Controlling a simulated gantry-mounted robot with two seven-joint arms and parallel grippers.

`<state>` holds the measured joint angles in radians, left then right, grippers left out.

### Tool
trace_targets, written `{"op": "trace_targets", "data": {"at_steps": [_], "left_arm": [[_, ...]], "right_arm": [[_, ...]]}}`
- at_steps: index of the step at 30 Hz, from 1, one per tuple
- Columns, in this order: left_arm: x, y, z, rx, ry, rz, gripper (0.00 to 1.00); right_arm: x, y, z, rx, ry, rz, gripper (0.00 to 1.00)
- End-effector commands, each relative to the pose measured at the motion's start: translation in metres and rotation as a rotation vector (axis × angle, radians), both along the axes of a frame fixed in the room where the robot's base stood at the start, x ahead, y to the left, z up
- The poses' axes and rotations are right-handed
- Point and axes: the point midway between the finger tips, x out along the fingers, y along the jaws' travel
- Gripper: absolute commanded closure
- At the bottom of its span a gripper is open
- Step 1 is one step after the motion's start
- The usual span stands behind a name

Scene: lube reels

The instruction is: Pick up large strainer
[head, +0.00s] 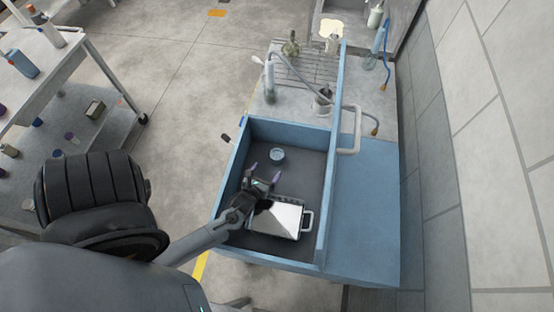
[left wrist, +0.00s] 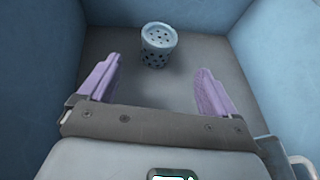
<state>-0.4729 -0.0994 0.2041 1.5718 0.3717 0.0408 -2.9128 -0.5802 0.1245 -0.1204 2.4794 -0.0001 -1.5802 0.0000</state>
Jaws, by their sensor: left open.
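The strainer (head: 277,156) is a small light-blue cup with holes, standing on the dark floor of the blue basin. In the left wrist view the strainer (left wrist: 158,45) stands upright beyond the fingertips, near the middle. My left gripper (head: 264,174) is inside the basin, just nearer than the strainer and a little to its left. Its two purple fingers (left wrist: 155,85) are spread wide with nothing between them. The strainer is apart from both fingers. My right gripper is not in view.
The blue basin's walls (head: 232,172) surround the gripper. A metal tray with a handle (head: 277,219) lies in the basin's near part, beside my left wrist. A counter with a drying rack (head: 305,68) and a gooseneck tap stand beyond. A blue worktop (head: 365,210) lies clear at right.

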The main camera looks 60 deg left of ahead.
Motion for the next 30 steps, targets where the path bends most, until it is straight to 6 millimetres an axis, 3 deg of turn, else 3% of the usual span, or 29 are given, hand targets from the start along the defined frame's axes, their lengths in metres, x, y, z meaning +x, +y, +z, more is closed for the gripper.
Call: {"op": "trace_targets", "data": {"at_steps": [13,22,30], "left_arm": [[0.037,0.03,-0.022,0.038,0.012,-0.009,0.08],[0.049,0.04,-0.029,0.036,0.012,-0.009,0.08],[0.077,0.06,-0.043,0.037,0.012,-0.008,0.08]], "right_arm": [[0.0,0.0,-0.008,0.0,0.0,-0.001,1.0],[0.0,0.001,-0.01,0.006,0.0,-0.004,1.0],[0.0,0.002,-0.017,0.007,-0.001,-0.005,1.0]]}}
